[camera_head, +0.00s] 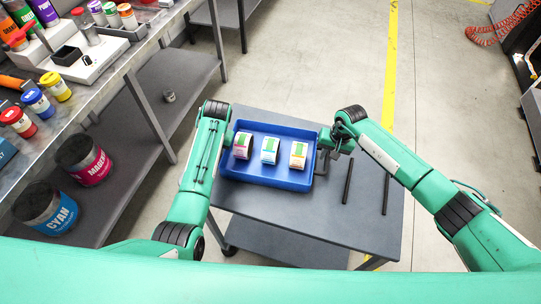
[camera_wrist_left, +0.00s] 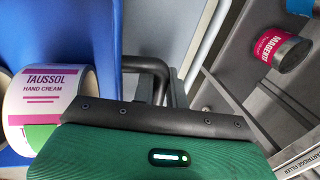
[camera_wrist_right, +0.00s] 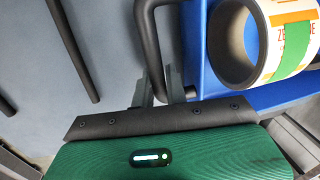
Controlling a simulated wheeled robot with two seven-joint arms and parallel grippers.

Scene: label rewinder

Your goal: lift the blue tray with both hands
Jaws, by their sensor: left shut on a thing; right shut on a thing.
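The blue tray (camera_head: 266,183) is at the left part of the grey cart's top; I cannot tell whether it touches the top. It holds three label rolls: a purple-and-green one (camera_head: 242,146), a teal-and-green one (camera_head: 269,150) and an orange-and-green one (camera_head: 298,155). My right gripper (camera_head: 324,152) is shut on the dark handle at the tray's right side; the handle also shows in the right wrist view (camera_wrist_right: 147,40). My left gripper (camera_wrist_left: 166,92) is shut on the left dark handle (camera_wrist_left: 148,64). In the head view my left arm mostly hides that grip.
The cart top (camera_head: 330,215) is bare in front of the tray. Two dark bars (camera_head: 347,181) (camera_head: 386,194) stand out at its right. A shelving bench (camera_head: 150,95) with ink jars and tubs runs along the left. Open floor lies behind the cart.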

